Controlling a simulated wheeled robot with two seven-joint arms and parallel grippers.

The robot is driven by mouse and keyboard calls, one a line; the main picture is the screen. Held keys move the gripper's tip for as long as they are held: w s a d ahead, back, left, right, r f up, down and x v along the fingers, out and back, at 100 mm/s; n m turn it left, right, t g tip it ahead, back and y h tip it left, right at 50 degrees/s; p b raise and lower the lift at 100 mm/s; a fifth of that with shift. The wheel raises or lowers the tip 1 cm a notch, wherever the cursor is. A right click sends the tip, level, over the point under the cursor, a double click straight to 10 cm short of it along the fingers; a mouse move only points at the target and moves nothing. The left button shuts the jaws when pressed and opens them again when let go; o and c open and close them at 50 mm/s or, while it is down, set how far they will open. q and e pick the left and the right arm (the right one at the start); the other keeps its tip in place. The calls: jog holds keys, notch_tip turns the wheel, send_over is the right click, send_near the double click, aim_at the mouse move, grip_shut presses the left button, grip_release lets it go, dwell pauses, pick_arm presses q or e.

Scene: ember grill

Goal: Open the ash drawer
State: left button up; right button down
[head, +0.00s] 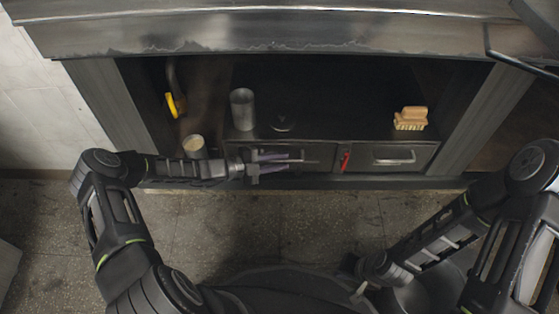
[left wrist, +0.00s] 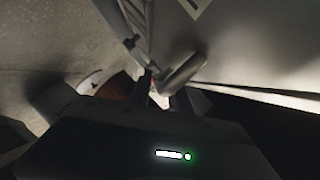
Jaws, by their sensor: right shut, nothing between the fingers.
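Two metal drawer fronts sit side by side under the dark hearth; which one is the ash drawer is not marked. The right drawer (head: 405,151) has a bar handle (head: 394,161) and looks shut. The left drawer (head: 322,152) is partly covered by my left gripper (head: 303,160), whose fingers point right along its front, apart from each other. In the left wrist view a pale bar, seemingly a handle (left wrist: 183,73), lies just beyond the fingertips; contact cannot be told. My right gripper (head: 358,292) is low near my base, shut and empty.
A red-handled item (head: 345,160) is between the drawers. Above stand a metal cup (head: 242,109), a small dark lid-like item (head: 282,122) and a wooden brush (head: 410,118). A can (head: 194,146) is beside my left forearm. A yellow-handled tool (head: 173,105) hangs left. The floor in front is clear.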

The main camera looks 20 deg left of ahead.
pick_arm(q)
grip_shut()
dwell(1.1)
